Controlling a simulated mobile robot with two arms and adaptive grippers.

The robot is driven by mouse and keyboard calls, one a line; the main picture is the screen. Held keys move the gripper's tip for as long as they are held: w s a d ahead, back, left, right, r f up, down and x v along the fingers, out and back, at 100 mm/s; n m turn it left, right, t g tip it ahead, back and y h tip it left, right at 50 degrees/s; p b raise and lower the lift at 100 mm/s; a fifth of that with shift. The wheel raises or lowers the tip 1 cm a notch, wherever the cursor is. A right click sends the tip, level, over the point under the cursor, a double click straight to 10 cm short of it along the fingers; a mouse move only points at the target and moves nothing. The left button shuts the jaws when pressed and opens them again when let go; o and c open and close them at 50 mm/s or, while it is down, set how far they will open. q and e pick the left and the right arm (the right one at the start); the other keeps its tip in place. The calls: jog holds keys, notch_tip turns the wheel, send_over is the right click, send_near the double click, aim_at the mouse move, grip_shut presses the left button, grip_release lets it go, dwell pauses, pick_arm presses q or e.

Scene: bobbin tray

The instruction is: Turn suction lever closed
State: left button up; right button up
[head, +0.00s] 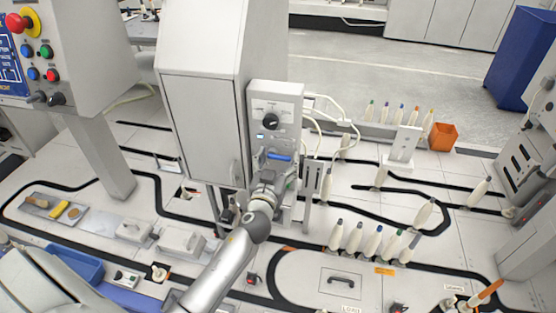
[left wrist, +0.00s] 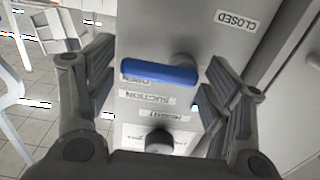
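The suction lever is a blue bar (head: 280,156) on the front of a grey control box (head: 285,105). In the left wrist view the lever (left wrist: 158,72) lies roughly level, its pivot near its right end and its free end over the partly covered OPEN label (left wrist: 135,79). The CLOSED label (left wrist: 236,19) is at upper right there, upside down. My left gripper (head: 270,178) is in front of the lever. Its fingers (left wrist: 160,57) are spread wide, one to each side of the lever, with visible gaps. My right gripper is not in view.
A dark knob (head: 271,122) sits above the lever on the box. A tall grey cabinet (head: 200,110) stands directly left. Several white bobbins (head: 355,238) stand to the right, and an orange bin (head: 443,137) is farther back.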

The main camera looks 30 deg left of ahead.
pick_arm(q)
jog(key=c, duration=0.6)
jog(key=m, duration=0.1)
jog(key=f+m+b, duration=0.1)
jog(key=m, duration=0.1)
jog(key=shift+m, duration=0.3)
jog(key=m, duration=0.4)
jog(key=shift+s+a+f+m+b, duration=0.1)
jog(key=shift+a+f+m+b, duration=0.1)
jog(key=shift+f+m+b, duration=0.15)
jog(key=m, duration=0.4)
jog(key=shift+s+a+f+m, duration=0.1)
jog(key=shift+a+f+m, duration=0.15)
jog(key=shift+a, duration=0.1)
jog(key=shift+s+a+m, duration=0.1)
jog(key=shift+a+m, duration=0.15)
jog(key=shift+m, duration=1)
jog(key=shift+a+m, duration=0.2)
jog(key=shift+m, duration=1.05)
jog(key=shift+a, duration=0.1)
